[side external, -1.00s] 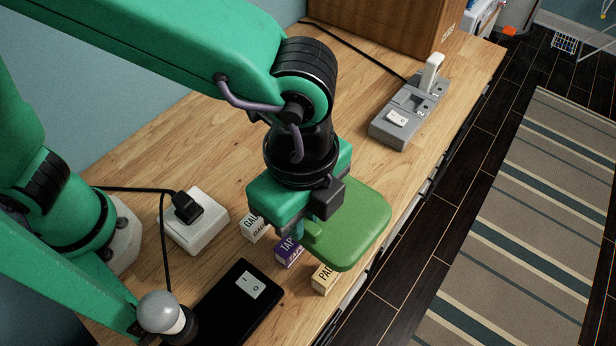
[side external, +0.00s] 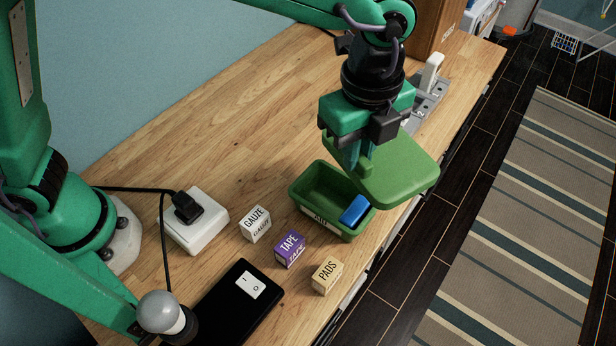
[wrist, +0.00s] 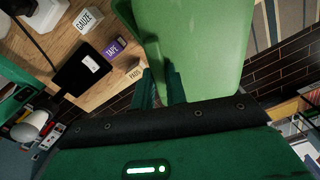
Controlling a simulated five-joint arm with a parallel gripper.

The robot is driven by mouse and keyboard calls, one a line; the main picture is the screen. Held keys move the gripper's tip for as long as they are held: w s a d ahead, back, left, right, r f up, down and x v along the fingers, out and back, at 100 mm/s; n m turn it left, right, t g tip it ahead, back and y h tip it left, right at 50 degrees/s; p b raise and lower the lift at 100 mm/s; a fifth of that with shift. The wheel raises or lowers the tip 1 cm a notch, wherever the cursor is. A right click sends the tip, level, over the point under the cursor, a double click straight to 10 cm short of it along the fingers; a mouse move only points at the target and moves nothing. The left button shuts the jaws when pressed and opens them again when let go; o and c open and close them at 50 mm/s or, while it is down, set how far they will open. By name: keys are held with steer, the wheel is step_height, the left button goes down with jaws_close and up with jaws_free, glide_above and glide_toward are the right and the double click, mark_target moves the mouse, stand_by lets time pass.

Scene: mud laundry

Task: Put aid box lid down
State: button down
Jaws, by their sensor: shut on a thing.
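My gripper (side external: 361,160) is shut on the green aid box lid (side external: 395,172). It holds the lid raised above the far right part of the open green aid box (side external: 307,183). The lid overhangs the counter's front edge. A blue item (side external: 355,209) lies inside the box at its right end; the rest of the inside is partly hidden. In the wrist view my fingers (wrist: 160,84) grip the lid (wrist: 195,40), which fills the upper middle and hides the box.
Boxes of gauze (side external: 255,224), tape (side external: 290,249) and pads (side external: 327,276) stand left of and nearer than the aid box. A white socket block (side external: 197,222), black switch box (side external: 238,305) and grey switch unit (side external: 430,98) are on the counter. The wooden counter (side external: 235,130) is clear behind.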

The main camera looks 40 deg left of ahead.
steer(key=w+a+f, duration=0.4)
steer(key=w+f, duration=0.3)
steer(key=w, duration=0.3)
steer(key=shift+w+a, duration=0.25)
steer(key=shift+a, duration=0.1)
steer(key=shift+f, duration=2)
steer(key=shift+f, duration=0.6)
steer(key=c, duration=1.4)
jaws_free()
steer(key=shift+c, duration=0.2)
steer(key=shift+r, duration=0.1)
